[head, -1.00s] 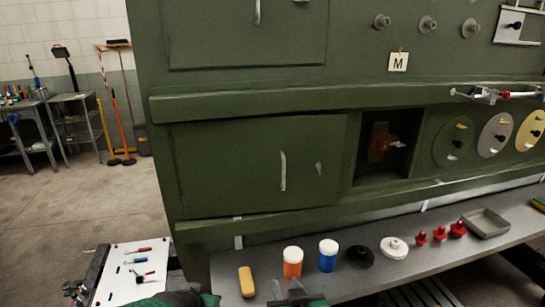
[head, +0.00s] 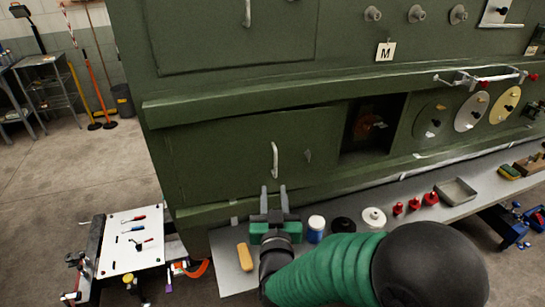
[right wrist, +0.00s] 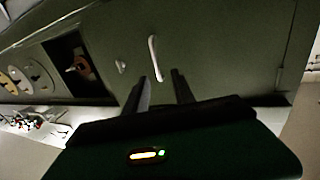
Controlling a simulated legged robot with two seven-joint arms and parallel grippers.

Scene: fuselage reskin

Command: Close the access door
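The access door (head: 225,160) is a dark green panel low on the green fuselage wall, with a pale vertical handle (head: 275,160) and a small latch (head: 308,156) to its right. Its right edge appears to stand slightly out from the frame. In the right wrist view the handle (right wrist: 154,58) is just beyond the fingertips. My right gripper (head: 274,188) is open, its two fingers pointing up at the door just below the handle, with nothing between them. In the right wrist view the fingers (right wrist: 160,76) are apart. My left gripper is not clearly seen.
A grey shelf (head: 335,208) below holds a yellow block (head: 245,257), a blue jar (head: 316,230), a white disc (head: 373,218), red knobs and a grey tray (head: 456,190). An open square recess (head: 372,125) is right of the door. A white tool board (head: 133,240) stands lower left.

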